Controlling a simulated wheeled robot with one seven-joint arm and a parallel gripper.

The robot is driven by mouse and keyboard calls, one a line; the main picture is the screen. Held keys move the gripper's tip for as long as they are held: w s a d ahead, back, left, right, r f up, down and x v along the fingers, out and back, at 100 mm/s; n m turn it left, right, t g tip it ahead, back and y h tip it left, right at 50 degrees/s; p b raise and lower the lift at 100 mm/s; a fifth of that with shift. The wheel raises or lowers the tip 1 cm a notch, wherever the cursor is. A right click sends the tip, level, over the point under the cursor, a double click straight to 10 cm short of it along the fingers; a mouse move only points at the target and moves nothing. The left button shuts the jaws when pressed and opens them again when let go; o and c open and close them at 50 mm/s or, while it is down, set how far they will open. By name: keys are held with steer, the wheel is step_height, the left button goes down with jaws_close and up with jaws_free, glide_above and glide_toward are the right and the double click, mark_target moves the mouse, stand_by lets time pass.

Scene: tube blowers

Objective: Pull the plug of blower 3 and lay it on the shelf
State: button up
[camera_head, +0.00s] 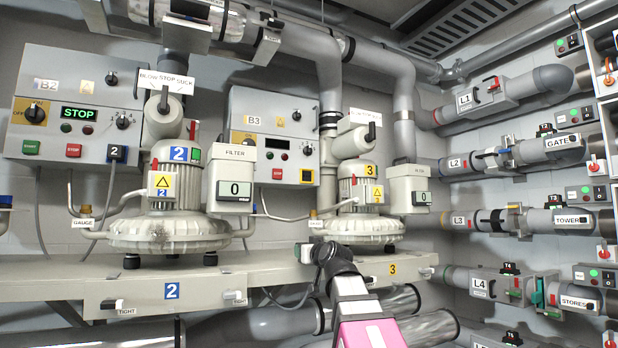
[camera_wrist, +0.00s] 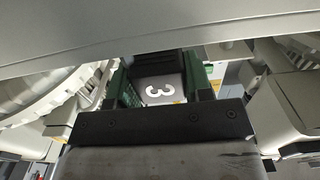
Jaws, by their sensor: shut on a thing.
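Blower 3 (camera_head: 355,205) stands on the cream shelf (camera_head: 225,262), with a yellow 3 label on its motor. My gripper (camera_head: 325,252) is at the shelf's front edge, in front and to the left of blower 3. In the head view the plug is mostly hidden by my gripper. I cannot tell whether it is still seated in a socket.
Blower 2 (camera_head: 170,225) stands on the shelf to the left. Control box B3 (camera_head: 270,135) hangs behind, with a dark display. Control box B2 (camera_head: 75,115) shows STOP in green. Pipes with valves line the right wall.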

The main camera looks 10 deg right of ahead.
steer(key=shift+f, duration=1.05)
stand_by(0.6)
steer(key=o, duration=1.2)
steer(key=shift+s, duration=0.15)
